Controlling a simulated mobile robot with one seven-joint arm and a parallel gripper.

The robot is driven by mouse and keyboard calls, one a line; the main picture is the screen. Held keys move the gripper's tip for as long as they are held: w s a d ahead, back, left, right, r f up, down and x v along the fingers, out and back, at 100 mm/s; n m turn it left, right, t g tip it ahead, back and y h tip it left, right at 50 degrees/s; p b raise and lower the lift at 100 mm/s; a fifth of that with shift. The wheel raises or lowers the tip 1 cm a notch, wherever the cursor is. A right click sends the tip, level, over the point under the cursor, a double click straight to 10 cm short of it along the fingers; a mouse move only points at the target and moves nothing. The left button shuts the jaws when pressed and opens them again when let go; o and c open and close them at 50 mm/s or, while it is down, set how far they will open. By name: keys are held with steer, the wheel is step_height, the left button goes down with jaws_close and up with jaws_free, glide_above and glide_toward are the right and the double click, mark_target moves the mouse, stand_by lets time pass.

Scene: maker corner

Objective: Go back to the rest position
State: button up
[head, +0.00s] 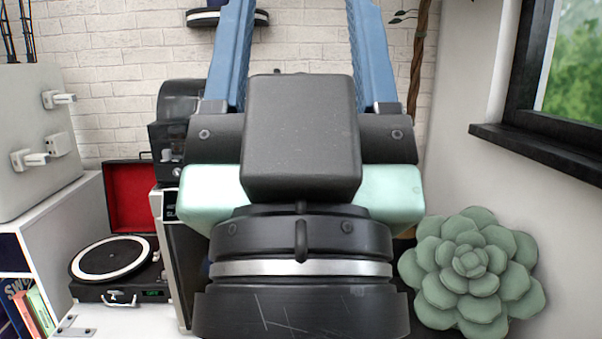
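My gripper (300,30) fills the middle of the head view, pointing up and away from me. Its two blue fingers stand wide apart, with only brick wall and part of a dark shelf-like object showing between and beside them. The fingertips are cut off by the top edge of the picture. No held thing shows between the visible parts of the fingers. The dark and pale green body of my gripper and wrist hides much of the middle of the scene.
A record player (108,262) with a red-lined lid sits at left beside a white shelf unit (62,238) with books. A dark machine (172,145) stands behind my gripper. A large green succulent (470,268) is at right, below the window sill (540,150).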

step_height(320, 180, up, 27)
steer(key=p, duration=2.5)
steer(key=shift+r, duration=0.2)
